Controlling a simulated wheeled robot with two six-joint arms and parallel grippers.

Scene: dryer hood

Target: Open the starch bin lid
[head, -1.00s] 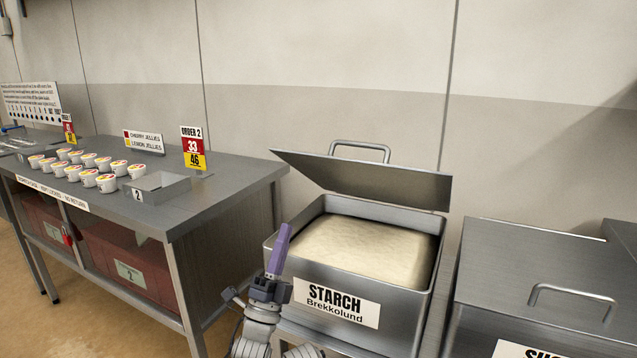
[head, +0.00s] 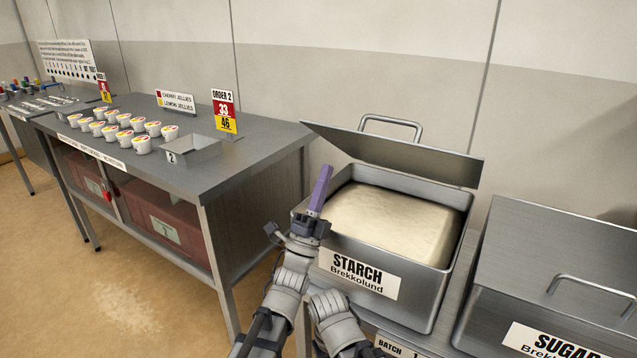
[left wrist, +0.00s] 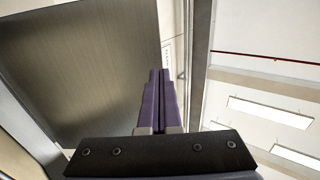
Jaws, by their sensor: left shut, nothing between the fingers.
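The starch bin (head: 375,285) is a metal box labelled STARCH, filled with pale powder (head: 395,222). Its lid (head: 398,155) is raised and tilted up along the back, with its handle (head: 392,124) on the far side. My left gripper (head: 321,190) has purple fingers pointing up at the bin's front left corner, in front of the lid's left part. It is shut and empty. In the left wrist view the shut fingers (left wrist: 157,100) point past a large metal surface (left wrist: 90,70), probably the lid's underside. My right gripper is not in view.
A closed sugar bin (head: 560,290) with a handle stands close on the right. On the left a metal table (head: 255,150) holds several small cups (head: 120,125), an open box (head: 192,155) and an order sign (head: 224,112). The floor in front of that table is clear.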

